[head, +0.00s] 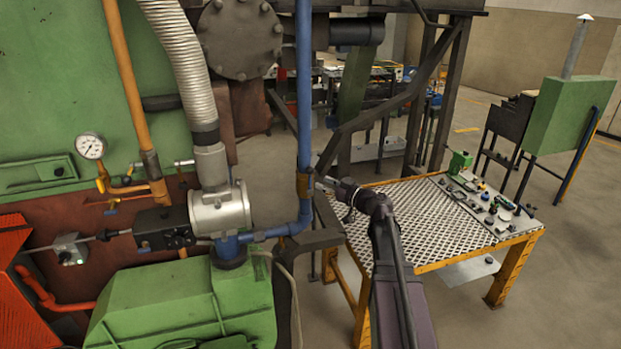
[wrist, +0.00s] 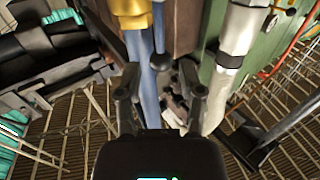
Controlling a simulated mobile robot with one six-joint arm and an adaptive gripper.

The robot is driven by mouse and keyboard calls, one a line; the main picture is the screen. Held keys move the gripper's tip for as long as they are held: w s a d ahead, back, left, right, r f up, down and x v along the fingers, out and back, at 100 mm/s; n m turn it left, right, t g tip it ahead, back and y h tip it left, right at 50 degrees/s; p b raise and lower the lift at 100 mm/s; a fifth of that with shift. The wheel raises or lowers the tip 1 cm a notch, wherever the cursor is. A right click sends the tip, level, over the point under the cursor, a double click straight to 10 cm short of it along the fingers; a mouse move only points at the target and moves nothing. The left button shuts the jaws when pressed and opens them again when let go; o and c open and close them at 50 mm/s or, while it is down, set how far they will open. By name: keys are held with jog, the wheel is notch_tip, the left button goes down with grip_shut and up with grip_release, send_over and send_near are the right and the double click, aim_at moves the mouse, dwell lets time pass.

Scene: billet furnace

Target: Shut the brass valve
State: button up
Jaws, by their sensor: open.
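The brass valve (head: 304,185) sits on the upright blue pipe left of my arm in the head view. In the wrist view its brass body (wrist: 131,12) shows at the top edge, partly cut off. A thin blue-grey lever (wrist: 159,32) with a dark rounded end hangs beside the pipe there. My gripper (head: 322,183) is just right of the valve in the head view. In the wrist view its fingers (wrist: 160,92) are apart, with the blue pipe (wrist: 149,95) behind the gap. Nothing is held. Whether a finger touches the pipe cannot be told.
A pale pipe (wrist: 240,35) and a green housing stand close on the right in the wrist view. A silver pump body (head: 219,208) and a green machine base (head: 185,307) are left. A perforated table (head: 430,225) with several small items stands right.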

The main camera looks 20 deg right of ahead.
aim_at(310, 175)
jog(key=shift+x, duration=3)
grip_shut()
